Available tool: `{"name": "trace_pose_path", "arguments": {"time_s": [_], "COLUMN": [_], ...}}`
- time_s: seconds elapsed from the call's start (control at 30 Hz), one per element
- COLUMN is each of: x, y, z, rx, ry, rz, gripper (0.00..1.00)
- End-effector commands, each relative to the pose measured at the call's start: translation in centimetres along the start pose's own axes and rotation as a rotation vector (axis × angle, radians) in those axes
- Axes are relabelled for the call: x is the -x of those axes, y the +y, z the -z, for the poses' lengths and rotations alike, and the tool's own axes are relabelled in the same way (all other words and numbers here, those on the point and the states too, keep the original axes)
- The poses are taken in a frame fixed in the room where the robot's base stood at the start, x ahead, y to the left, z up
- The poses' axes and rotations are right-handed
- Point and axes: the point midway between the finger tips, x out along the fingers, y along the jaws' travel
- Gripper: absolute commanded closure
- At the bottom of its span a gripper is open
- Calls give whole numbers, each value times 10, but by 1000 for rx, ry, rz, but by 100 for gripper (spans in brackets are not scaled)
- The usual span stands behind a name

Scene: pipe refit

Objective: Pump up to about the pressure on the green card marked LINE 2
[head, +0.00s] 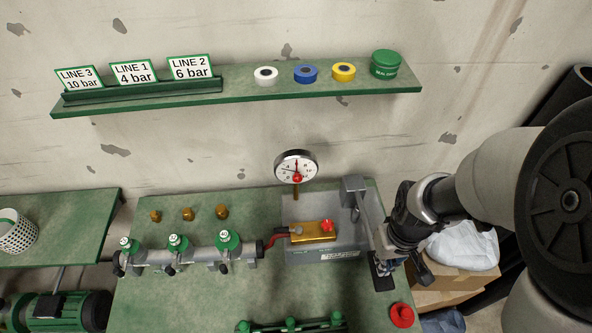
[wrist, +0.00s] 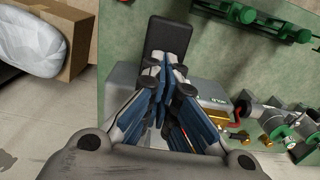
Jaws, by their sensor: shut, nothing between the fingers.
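The green-edged card LINE 2 (head: 190,68) reads 6 bar and stands in a rack on the wall shelf. The round white gauge (head: 290,163) stands behind the grey test pump (head: 296,208). It has a red part near its middle, and its reading is too small to tell. The pump's grey lever (head: 364,222) slopes down on its right side towards my gripper. My gripper (head: 384,266) is shut and empty beside the lever's lower end, above a black pad. In the wrist view the gripper (wrist: 168,60) points at this black pad (wrist: 168,37). Contact with the lever cannot be told.
A pipe (head: 195,254) with green-capped valves joins the pump by a red hose (head: 272,241). A red button (head: 402,315) sits at the bench's right. Cards LINE 1 (head: 133,73) and LINE 3 (head: 79,79) stand beside LINE 2. Boxes (head: 455,280) lie right of the bench.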

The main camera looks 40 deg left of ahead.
Motion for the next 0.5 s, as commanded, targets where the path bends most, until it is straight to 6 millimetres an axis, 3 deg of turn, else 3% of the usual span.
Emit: {"name": "trace_pose_path", "arguments": {"time_s": [0.5], "x": [-56], "y": [0], "z": [0], "rx": [0], "ry": [1], "rz": [0], "gripper": [100]}}
